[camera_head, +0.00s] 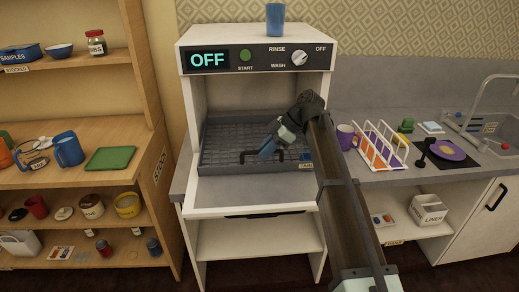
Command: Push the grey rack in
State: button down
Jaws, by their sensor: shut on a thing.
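The grey rack (222,150) is a wide, shallow wire basket in the open white dishwasher (190,105). Its front part reaches toward the flat lowered door (252,192). The gripper and arm hide part of the rack's right side and front. The rack looks empty where it shows. The display above reads OFF.
A blue cup (275,20) stands on top of the dishwasher. On the right counter are a purple mug (346,136), a plate rack (381,147) and a purple plate (447,150) near the sink. Wooden shelves (70,173) with crockery stand at left. The lowered door's surface is clear.

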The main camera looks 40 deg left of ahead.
jog(key=shift+w+a, duration=3.55)
jog(key=shift+a, duration=0.05)
jog(key=c, duration=1.2)
grip_release()
jog(key=shift+d, duration=0.1)
jog(key=shift+c, duration=0.2)
jog(key=shift+r, duration=0.1)
jog(key=v, duration=0.6)
jog(key=shift+d+r, duration=0.25)
jog(key=shift+r, duration=0.05)
jog(key=shift+w, duration=0.2)
